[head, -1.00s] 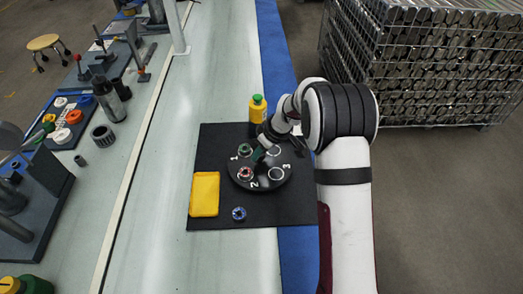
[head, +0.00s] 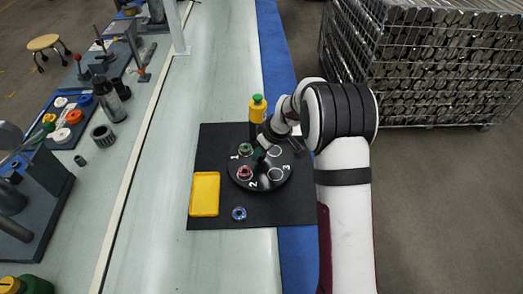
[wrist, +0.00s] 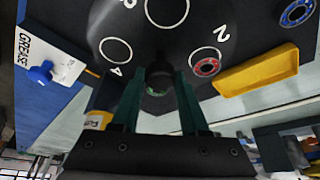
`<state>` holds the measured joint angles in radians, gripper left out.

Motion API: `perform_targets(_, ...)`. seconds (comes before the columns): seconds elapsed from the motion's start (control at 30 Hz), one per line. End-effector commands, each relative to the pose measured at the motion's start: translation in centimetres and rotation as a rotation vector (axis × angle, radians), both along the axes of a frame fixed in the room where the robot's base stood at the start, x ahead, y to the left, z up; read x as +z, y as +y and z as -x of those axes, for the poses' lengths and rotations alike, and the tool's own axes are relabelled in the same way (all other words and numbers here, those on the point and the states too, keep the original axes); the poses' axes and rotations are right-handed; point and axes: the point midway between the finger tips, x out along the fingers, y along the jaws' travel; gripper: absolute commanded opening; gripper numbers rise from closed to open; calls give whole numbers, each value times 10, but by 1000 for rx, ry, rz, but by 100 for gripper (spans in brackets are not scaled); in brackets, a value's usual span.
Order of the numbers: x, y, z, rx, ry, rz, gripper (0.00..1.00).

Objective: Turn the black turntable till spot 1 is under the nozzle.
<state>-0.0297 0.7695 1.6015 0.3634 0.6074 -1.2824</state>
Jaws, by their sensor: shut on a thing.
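The black turntable (head: 262,181) lies on a black mat. It bears white numbers: 1 at its left, 2 at its front and 3 at its right in the head view; a 4 shows in the wrist view. A green ring (head: 246,149) is by the 1 and a red ring (head: 245,172) by the 2. Empty white circles mark the other spots. My gripper (wrist: 160,74) is shut on a dark knob-like part (wrist: 160,70) near the turntable's middle, green fingers on either side. The nozzle cannot be made out clearly.
A yellow tray (head: 205,194) and a blue ring (head: 239,213) lie on the mat. A yellow bottle (head: 257,108) with a green cap stands behind the turntable. A GREASE label (wrist: 38,52) with a blue knob beside it shows in the wrist view.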

Motion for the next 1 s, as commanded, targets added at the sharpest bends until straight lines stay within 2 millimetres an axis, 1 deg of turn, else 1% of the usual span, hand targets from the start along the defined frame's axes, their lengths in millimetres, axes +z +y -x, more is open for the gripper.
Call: perform_targets(1.0, 0, 2, 2, -487, 1, 1, 0)
